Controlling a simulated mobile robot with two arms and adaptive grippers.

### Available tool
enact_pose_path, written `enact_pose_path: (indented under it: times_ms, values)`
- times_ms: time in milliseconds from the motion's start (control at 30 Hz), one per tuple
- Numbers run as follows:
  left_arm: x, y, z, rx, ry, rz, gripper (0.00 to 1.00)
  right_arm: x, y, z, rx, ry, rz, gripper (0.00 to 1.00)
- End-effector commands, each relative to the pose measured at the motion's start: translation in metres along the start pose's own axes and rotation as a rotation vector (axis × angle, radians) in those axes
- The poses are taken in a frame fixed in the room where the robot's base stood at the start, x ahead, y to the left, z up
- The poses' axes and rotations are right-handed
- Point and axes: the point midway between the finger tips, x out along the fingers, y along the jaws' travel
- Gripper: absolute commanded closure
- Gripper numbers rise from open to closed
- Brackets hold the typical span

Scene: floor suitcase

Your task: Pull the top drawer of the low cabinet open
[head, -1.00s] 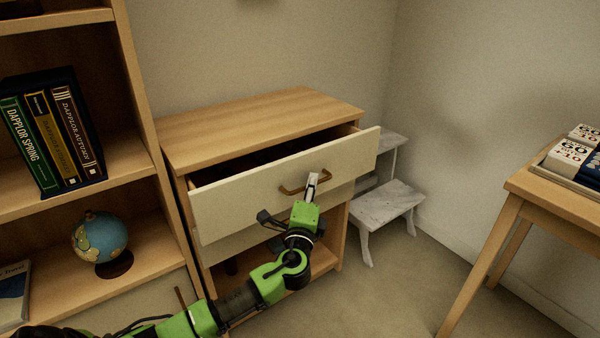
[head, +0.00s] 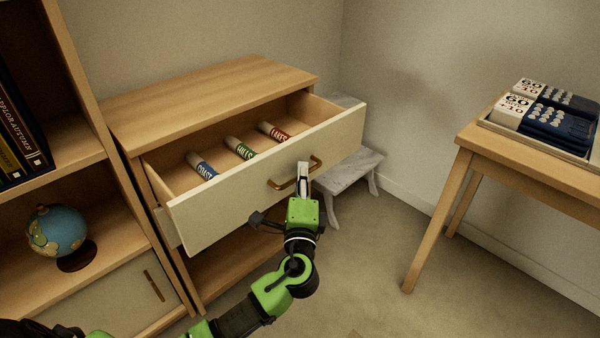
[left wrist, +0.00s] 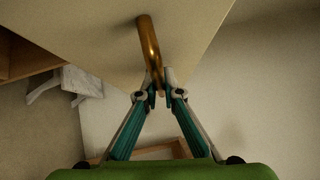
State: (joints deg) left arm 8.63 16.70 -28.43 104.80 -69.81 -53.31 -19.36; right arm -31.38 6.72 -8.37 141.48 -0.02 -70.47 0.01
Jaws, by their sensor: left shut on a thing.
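The low cabinet (head: 215,92) has a light wood top. Its top drawer (head: 240,190) stands well out from the body, and its inside shows. In it lie three rolled items, one blue COAST (head: 202,165), one green HILLS (head: 240,148) and one red LAKES (head: 273,132). My left gripper (head: 303,172) is shut on the brass handle (head: 280,186) at the front of the drawer. In the left wrist view the fingertips (left wrist: 159,85) close around the lower end of the handle (left wrist: 149,48). My right gripper is not in view.
A grey stepstool (head: 350,170) stands right of the cabinet. A bookshelf (head: 85,150) with a globe (head: 57,230) stands at the left. Floor is clear between cabinet and table.

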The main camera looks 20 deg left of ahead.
Motion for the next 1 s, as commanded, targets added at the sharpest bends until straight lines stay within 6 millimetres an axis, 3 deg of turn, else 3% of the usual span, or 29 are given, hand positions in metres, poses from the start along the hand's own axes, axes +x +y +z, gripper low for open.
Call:
enact_pose_path:
  times_ms: [100, 133, 167, 567, 667, 1000]
  values:
    - [0.000, 0.002, 0.000, 0.000, 0.001, 0.003, 1.00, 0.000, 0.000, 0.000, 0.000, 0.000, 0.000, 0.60]
    - [0.000, 0.002, 0.000, 0.000, 0.001, 0.003, 0.88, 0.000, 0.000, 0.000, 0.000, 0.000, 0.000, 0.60]
    - [0.000, 0.002, 0.000, 0.000, 0.001, 0.003, 0.85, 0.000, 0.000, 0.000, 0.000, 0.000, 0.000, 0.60]
    - [-0.005, 0.001, 0.000, 0.000, 0.001, 0.002, 0.85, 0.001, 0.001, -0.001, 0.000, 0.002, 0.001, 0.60]
    - [-0.018, 0.002, 0.000, -0.001, 0.001, 0.005, 0.85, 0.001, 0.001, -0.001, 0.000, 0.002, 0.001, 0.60]
    - [-0.089, 0.002, 0.000, -0.001, 0.002, 0.006, 0.85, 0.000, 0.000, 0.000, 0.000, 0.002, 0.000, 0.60]
